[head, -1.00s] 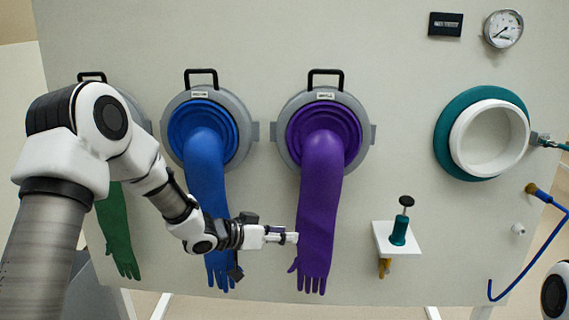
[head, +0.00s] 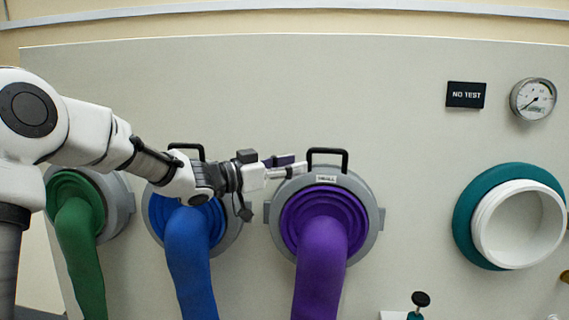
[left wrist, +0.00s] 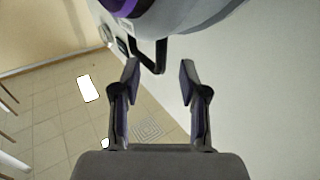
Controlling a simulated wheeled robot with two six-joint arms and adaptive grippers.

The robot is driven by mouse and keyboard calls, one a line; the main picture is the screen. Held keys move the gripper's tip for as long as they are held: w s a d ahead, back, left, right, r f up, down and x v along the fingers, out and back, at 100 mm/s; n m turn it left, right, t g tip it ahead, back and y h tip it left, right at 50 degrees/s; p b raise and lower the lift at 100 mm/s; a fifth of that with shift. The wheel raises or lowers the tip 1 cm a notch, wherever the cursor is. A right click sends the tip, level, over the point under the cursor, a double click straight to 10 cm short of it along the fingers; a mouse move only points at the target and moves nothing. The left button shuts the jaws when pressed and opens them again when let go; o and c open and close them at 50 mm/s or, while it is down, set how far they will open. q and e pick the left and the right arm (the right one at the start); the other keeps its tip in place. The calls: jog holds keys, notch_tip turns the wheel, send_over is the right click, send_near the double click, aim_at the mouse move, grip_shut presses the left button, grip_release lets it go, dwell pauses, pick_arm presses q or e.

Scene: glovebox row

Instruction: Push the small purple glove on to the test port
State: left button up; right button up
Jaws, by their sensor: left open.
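The purple glove (head: 322,245) hangs from its grey port ring (head: 372,220), which has a black handle (head: 327,152) on top and a small label. My left gripper (head: 294,165) is open, just left of that handle near the top of the ring. In the left wrist view the black handle (left wrist: 152,60) shows ahead of and between the open fingers (left wrist: 160,85), apart from them as far as I can tell. The test port is a white round collar (head: 518,224) with a teal ring (head: 466,218) on the panel's right side. My right gripper is not visible.
A blue glove (head: 190,262) and a green glove (head: 77,250) hang to the left. A "NO TEST" display (head: 466,95) and a pressure gauge (head: 533,98) sit at upper right. A black-knobbed pump (head: 420,300) is at the bottom. The panel between purple glove and test port is clear.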

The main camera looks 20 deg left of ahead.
aim_at(308, 162)
pick_arm(q)
jog(key=shift+w+d+r+p, duration=0.2)
jog(key=shift+w+d, duration=0.1)
jog(key=shift+d, duration=0.3)
jog(key=shift+w+d+r+p, duration=0.15)
jog(key=shift+w+d+p, duration=0.1)
jog(key=shift+d, duration=0.3)
jog(key=w, duration=0.1)
jog(key=w+f, duration=0.2)
jog(key=w, duration=0.1)
jog(key=shift+d, duration=0.35)
jog(key=shift+s+r, duration=0.25)
jog(key=shift+s, duration=0.1)
jog(key=shift+s+a+r, duration=0.1)
jog(key=shift+s+r, duration=0.15)
jog(key=shift+s, duration=0.15)
jog(key=c, duration=0.3)
jog(key=shift+s+r, duration=0.1)
jog(key=shift+s, duration=0.1)
grip_shut()
jog(key=shift+c, duration=1.6)
grip_release()
jog(key=shift+w, duration=0.25)
grip_shut()
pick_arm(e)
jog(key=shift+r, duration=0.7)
